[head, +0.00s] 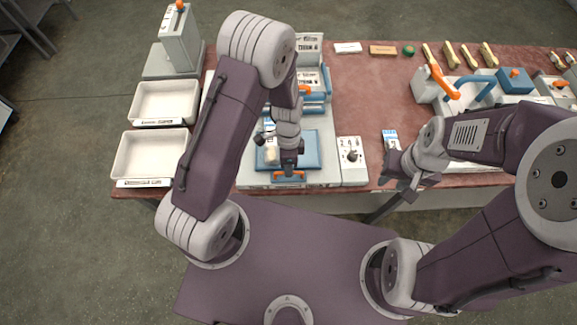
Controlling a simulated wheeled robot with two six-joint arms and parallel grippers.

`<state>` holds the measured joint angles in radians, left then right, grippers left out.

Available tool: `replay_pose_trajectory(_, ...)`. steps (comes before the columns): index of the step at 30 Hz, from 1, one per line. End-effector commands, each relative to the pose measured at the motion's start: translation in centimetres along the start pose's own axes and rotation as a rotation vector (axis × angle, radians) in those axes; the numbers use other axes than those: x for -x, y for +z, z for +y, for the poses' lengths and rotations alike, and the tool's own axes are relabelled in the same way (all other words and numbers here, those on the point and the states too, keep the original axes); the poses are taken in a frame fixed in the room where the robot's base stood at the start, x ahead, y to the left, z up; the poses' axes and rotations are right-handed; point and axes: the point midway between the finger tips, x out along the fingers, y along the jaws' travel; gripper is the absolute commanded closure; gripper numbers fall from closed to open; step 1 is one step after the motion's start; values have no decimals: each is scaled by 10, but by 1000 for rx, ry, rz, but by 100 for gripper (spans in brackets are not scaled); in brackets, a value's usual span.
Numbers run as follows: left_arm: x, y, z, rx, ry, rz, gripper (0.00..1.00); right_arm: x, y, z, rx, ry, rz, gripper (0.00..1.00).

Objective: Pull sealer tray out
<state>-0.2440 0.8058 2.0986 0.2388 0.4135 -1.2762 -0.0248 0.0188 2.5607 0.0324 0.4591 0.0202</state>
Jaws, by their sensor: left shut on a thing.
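The sealer tray (313,150) is a blue tray at the front of the sealer machine, near the table's front edge. It has an orange handle (279,175) at its front. My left gripper (289,172) is at the handle and shut on it, and its arm hides part of the tray and the machine. A small pale item (271,153) shows on the tray beside the gripper. The sealer's blue and white body (313,85) stands behind the tray. My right gripper (386,183) is over the table's front edge, apart from the sealer; its jaws look spread, with nothing clearly between them.
Two white bins (163,103) (124,157) stand at the left. The middle red tabletop (365,95) is clear.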

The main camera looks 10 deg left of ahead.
Motion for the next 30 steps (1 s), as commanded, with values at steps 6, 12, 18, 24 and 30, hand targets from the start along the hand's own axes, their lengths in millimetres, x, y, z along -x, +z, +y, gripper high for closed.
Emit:
replay_pose_trajectory(6, 1, 1, 6, 0, 18, -6, 100, 0, -1, 0, 0, 0, 1, 67)
replay_pose_trajectory(12, 0, 1, 5, -1, 14, -5, 67, 0, 0, 0, 0, 0, 1, 67)
replay_pose_trajectory(18, 1, 1, 3, -1, 10, -3, 67, 0, 0, 0, 0, 0, 1, 67)
replay_pose_trajectory(24, 16, 0, 2, -3, 3, 1, 67, -2, 0, 0, 0, 0, 1, 67)
replay_pose_trajectory(30, 61, 0, 4, -2, 0, 2, 67, -6, 0, 0, 0, 0, 1, 67)
